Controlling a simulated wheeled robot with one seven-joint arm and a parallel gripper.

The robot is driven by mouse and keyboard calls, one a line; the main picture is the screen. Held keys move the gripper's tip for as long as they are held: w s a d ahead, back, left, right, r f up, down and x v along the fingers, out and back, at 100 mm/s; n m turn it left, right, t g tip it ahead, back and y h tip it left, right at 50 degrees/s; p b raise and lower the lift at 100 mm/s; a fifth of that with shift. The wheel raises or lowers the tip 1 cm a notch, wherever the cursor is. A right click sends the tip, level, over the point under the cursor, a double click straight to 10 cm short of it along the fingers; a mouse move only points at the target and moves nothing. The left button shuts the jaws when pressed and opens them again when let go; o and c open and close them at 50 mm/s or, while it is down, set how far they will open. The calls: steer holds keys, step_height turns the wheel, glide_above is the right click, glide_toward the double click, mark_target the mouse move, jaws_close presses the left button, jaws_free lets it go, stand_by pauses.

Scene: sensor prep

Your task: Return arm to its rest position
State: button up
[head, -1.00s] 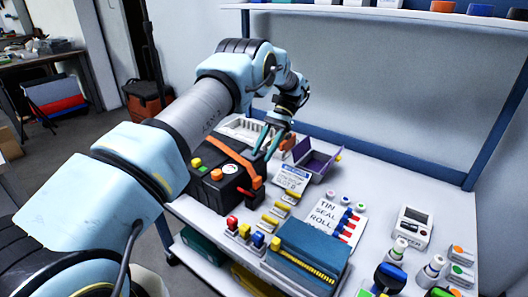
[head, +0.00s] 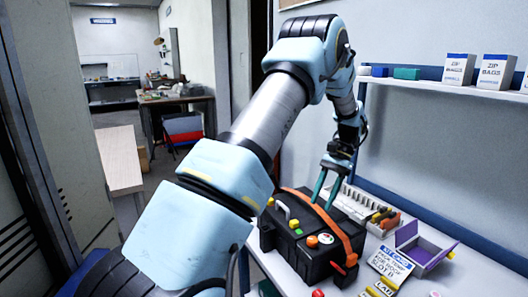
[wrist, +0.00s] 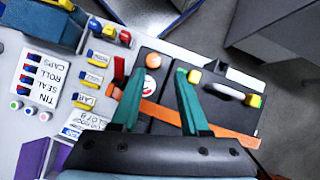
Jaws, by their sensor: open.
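My arm (head: 268,118) reaches out over the workbench, with the elbow raised. My gripper (head: 320,192) points down above the far part of a black case with an orange strap (head: 298,250). Its two green fingers are apart, with nothing between them. In the wrist view the open gripper (wrist: 159,74) hangs over the same black case (wrist: 160,62), whose orange strap (wrist: 220,131) runs under the fingers. I cannot tell exactly how high the fingertips are above the case.
A white tray of small parts (head: 345,205) lies behind the case. A purple open box (head: 428,246) and a label card (head: 391,263) are to the right. A shelf (head: 440,85) with zip bag boxes runs above. Open floor (wrist: 285,125) shows beyond the bench edge.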

steer(key=s+a+r+n+t+h+p, duration=0.1)
steer(key=s+a+r+n+h, duration=0.1)
steer(key=a+r, duration=0.35)
steer(key=s+a+r+n+t+h+p, duration=0.1)
steer(key=s+a+r+n+p, duration=0.1)
steer(key=a, duration=0.7)
steer(key=s+a+r+n+t+h+p, duration=0.1)
steer(key=s+a+r+n+t+p, duration=0.1)
steer(key=s+a, duration=0.7)
steer(key=shift+s+a+r+n+t+h, duration=0.2)
steer(key=shift+s+a+n+t+h, duration=0.25)
steer(key=shift+n+t, duration=0.45)
